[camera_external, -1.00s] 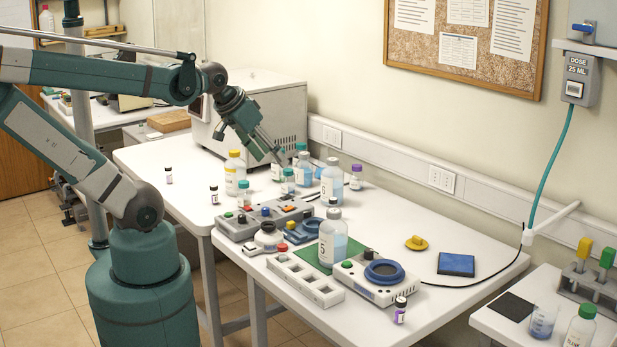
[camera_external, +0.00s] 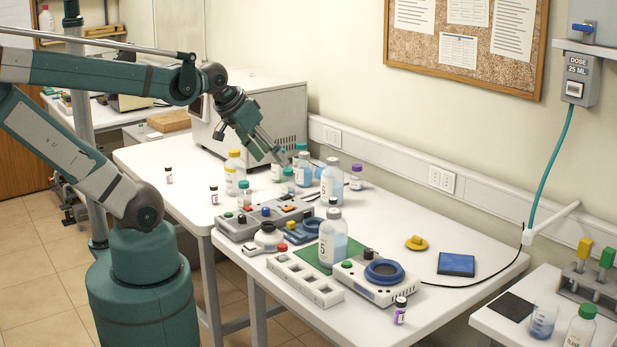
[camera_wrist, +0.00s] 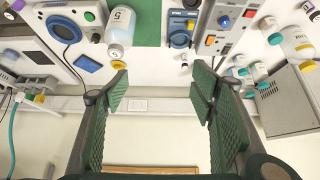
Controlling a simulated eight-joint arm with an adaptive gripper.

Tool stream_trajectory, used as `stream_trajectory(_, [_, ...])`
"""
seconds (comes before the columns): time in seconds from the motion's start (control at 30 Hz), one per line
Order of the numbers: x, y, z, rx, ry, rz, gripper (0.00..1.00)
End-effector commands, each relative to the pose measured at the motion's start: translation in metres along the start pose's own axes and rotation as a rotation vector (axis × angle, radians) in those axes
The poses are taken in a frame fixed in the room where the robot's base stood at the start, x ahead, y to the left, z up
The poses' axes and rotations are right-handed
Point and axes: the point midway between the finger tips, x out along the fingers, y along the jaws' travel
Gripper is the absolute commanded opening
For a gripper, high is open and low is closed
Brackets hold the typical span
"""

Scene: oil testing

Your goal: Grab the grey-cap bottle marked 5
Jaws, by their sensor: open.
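A clear bottle with a grey cap and a label reading 5 (camera_external: 333,242) stands upright on a green mat on the white bench. It also shows in the wrist view (camera_wrist: 120,30), upper left of my fingers. A similar grey-cap bottle (camera_external: 331,184) stands farther back; its mark is hard to read. My gripper (camera_external: 279,158) hangs above the back bottle cluster, apart from the bottle marked 5. In the wrist view my gripper (camera_wrist: 160,88) has its green fingers wide apart with nothing between them.
A control box with coloured buttons (camera_external: 265,217) lies left of the bottle. A white device with a blue ring (camera_external: 384,273) and a slotted white rack (camera_external: 305,281) are in front. Teal- and yellow-capped bottles (camera_external: 235,175) crowd the back.

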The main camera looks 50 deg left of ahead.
Motion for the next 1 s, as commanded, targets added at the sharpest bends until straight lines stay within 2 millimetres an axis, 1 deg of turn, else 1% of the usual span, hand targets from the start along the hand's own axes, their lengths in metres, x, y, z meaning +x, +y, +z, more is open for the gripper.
stream_trajectory(0.1, [0.000,0.000,0.000,0.000,0.000,0.000,0.56])
stream_trajectory(0.13, [0.000,0.000,0.000,0.000,0.000,0.000,0.58])
stream_trajectory(0.2, [0.000,0.000,0.000,0.000,0.000,0.000,0.67])
stream_trajectory(0.23, [0.000,0.000,0.000,0.000,0.000,0.000,0.68])
stream_trajectory(0.67, [0.001,0.001,-0.001,0.015,-0.006,0.001,0.68])
stream_trajectory(0.87, [0.007,0.005,-0.006,0.088,-0.032,0.008,0.68])
stream_trajectory(1.0, [0.014,0.010,-0.012,0.177,-0.065,0.019,0.68])
